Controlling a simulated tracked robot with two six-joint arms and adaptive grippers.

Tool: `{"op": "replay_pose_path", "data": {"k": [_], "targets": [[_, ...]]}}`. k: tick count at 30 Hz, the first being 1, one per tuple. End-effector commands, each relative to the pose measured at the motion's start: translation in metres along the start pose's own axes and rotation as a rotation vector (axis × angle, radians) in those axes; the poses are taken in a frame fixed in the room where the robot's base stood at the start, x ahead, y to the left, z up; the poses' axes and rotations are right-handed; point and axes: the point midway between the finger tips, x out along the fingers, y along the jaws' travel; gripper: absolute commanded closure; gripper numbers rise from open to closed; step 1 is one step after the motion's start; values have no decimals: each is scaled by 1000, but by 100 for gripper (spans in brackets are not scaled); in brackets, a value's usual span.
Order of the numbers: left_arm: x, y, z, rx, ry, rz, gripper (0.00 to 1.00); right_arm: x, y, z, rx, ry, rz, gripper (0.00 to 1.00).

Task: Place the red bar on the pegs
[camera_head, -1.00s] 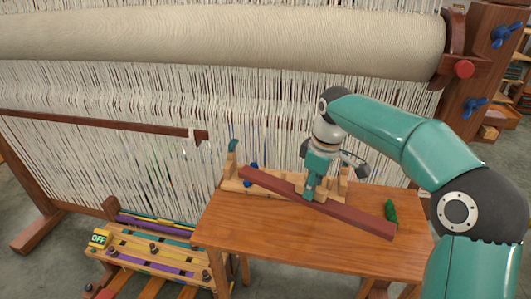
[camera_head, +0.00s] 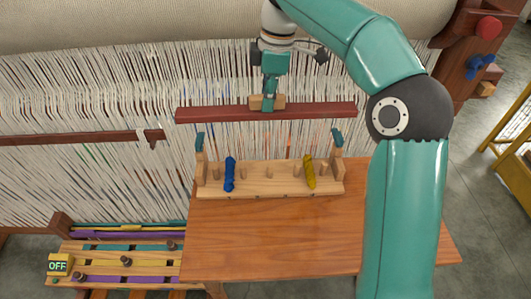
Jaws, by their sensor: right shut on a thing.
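The red bar (camera_head: 215,114) is level and runs left to right, up off the table. My right gripper (camera_head: 268,106) is shut on the light wooden block at the bar's middle. The bar shows above the wooden peg rack (camera_head: 270,187) in the picture, apart from it. The rack has several short pegs and a taller teal-tipped post at each end, left (camera_head: 201,165) and right (camera_head: 337,152). A blue skein (camera_head: 230,174) and a yellow skein (camera_head: 309,172) sit on it. My left gripper is out of view.
The rack stands at the back of the wooden table (camera_head: 270,240), whose front is clear. Loom threads (camera_head: 90,90) hang close behind the bar. A pedal frame (camera_head: 120,255) with an OFF sign is at lower left. My right arm covers the table's right side.

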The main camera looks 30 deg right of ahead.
Motion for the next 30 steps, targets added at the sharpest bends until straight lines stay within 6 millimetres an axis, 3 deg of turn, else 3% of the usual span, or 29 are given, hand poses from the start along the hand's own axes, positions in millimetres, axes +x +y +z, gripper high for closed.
{"op": "replay_pose_path", "data": {"k": [3, 12, 30], "targets": [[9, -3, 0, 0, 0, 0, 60, 33, -1, 10, 10, -2, -3, 100], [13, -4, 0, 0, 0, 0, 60, 106, -1, 22, 18, -2, -1, 100], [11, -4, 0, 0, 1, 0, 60, 172, 0, 30, 20, -1, 1, 100]]}}
